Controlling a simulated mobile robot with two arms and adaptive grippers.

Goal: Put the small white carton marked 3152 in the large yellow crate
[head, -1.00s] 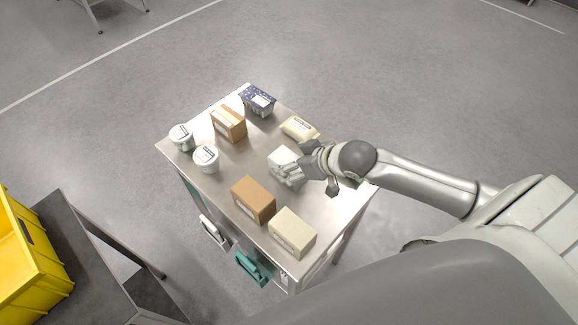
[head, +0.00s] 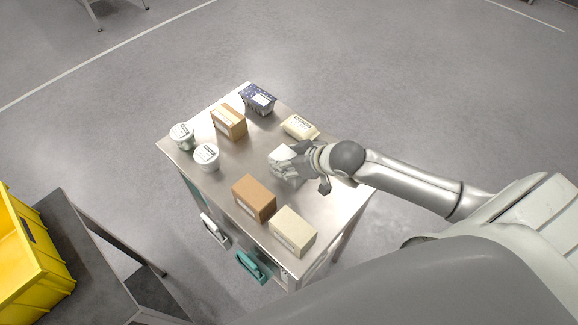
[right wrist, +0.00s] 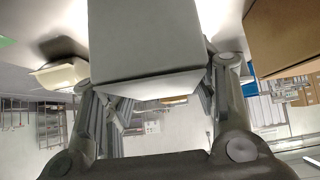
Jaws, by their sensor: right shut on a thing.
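A small white carton (head: 281,155) stands on the metal-topped cart, partly hidden by my right gripper (head: 287,168). My right gripper is shut on it from the near right side. In the right wrist view the carton (right wrist: 147,40) fills the upper middle between the two fingers (right wrist: 160,100). Its marking cannot be read. The large yellow crate (head: 30,262) stands on a dark table at the lower left of the head view, partly cut off. My left gripper is not in view.
On the cart top (head: 215,185) stand a brown box (head: 254,198), a cream box (head: 293,231), another brown box (head: 229,121), a blue-patterned tub (head: 258,99), a pale yellow pack (head: 299,127) and two white tubs (head: 206,157). A floor gap separates the cart from the dark table (head: 75,245).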

